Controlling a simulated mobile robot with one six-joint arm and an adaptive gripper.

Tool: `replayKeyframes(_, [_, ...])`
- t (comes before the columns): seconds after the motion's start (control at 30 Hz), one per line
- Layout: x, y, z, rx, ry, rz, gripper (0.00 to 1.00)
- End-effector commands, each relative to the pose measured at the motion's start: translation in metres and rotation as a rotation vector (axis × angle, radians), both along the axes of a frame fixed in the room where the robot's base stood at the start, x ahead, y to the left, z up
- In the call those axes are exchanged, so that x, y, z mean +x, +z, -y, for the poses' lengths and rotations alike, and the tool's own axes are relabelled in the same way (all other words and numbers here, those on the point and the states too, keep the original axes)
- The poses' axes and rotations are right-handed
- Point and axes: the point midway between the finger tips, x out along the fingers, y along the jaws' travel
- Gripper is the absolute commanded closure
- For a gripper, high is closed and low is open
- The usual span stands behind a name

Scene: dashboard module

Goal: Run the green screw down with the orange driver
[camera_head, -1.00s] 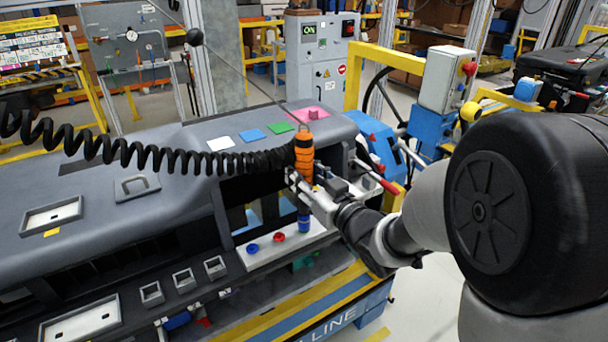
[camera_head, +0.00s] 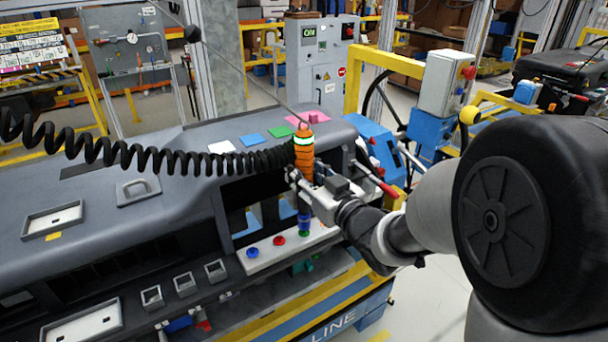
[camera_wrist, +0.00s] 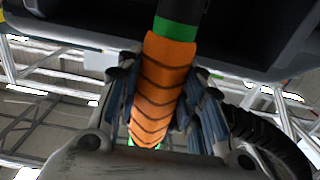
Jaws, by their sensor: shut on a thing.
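The orange driver (camera_head: 304,172) stands upright over the white strip, with a bright green ring near its top. My gripper (camera_head: 303,186) is shut around its body. In the wrist view the ribbed orange driver (camera_wrist: 163,90) lies between the two fingers of my gripper (camera_wrist: 160,92), with a green band at one end. The driver's blue lower end (camera_head: 304,222) comes down over the green screw (camera_head: 303,234), which shows only as a small green patch below it. Whether the two touch is too small to tell.
A blue screw (camera_head: 253,253) and a red screw (camera_head: 278,240) stand left of the driver on the white strip (camera_head: 262,264). A coiled black cable (camera_head: 140,158) runs to the driver from the left. The grey dashboard (camera_head: 95,215) surrounds the strip's opening.

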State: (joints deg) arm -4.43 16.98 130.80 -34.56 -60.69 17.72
Motion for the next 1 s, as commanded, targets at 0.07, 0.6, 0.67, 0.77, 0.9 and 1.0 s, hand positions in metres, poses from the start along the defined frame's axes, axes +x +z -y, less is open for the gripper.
replayKeyframes(0.07, [0.001,0.007,0.001,0.003,-0.003,0.001,1.00])
replayKeyframes(0.6, [0.001,0.039,0.001,0.003,-0.002,0.004,1.00])
replayKeyframes(0.67, [0.001,0.042,0.001,0.004,-0.002,0.004,1.00])
replayKeyframes(0.77, [0.001,0.044,0.001,0.003,-0.002,0.003,1.00])
replayKeyframes(0.9, [0.001,0.043,0.001,0.004,-0.002,0.002,1.00])
replayKeyframes(1.0, [0.001,0.043,0.001,0.004,-0.002,0.002,1.00])
